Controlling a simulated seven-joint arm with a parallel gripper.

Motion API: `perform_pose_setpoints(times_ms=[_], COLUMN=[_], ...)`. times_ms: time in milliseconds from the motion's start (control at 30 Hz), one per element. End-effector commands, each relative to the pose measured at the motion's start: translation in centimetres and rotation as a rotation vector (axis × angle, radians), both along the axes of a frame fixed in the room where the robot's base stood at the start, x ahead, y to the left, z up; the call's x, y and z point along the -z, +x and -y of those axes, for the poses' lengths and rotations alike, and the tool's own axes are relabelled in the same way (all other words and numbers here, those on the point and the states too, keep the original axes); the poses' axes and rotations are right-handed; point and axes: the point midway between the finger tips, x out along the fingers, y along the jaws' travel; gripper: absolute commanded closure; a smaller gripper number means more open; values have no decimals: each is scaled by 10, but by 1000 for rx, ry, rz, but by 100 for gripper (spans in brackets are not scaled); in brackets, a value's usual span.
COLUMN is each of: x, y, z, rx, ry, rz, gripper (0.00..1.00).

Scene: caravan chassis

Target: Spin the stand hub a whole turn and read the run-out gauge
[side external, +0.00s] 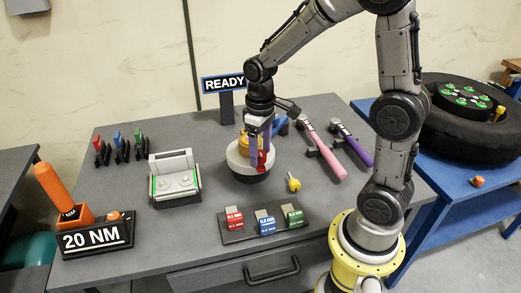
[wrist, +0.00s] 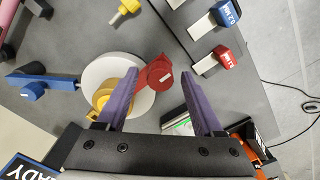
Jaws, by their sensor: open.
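The stand hub is a pale round disc (side external: 240,161) with a yellow-gold centre and a red piece (side external: 263,160) on it. In the wrist view the disc (wrist: 97,72) lies partly behind my left finger, which also covers part of the yellow centre (wrist: 103,98). The red piece (wrist: 157,74) shows between my purple fingers, nearer the left one. My gripper (wrist: 159,76) is open over the hub; I cannot tell whether it touches. A blue piece on an arm (wrist: 35,88), perhaps the run-out gauge, reaches the disc's edge; no reading is visible.
A yellow key-like piece (side external: 293,183) lies right of the hub. A tray (side external: 240,235) of red, blue and green labelled blocks stands in front. A green-edged fixture (side external: 175,182) is to the left. Pink (side external: 323,152) and purple (side external: 352,145) wrenches lie right. A READY sign (side external: 224,84) stands behind.

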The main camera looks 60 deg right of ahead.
Motion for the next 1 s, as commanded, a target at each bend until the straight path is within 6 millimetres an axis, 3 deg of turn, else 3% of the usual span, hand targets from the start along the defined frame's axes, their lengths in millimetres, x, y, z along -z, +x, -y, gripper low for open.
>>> perform_pose_setpoints(times_ms=[167, 200, 567, 1000], x=[0, 0, 0, -1], y=[0, 0, 0, 0], z=[0, 0, 0, 0], rx=[0, 0, 0, 0], ry=[0, 0, 0, 0], rz=[-1, -1, 0, 0], gripper=[31, 35, 100, 100])
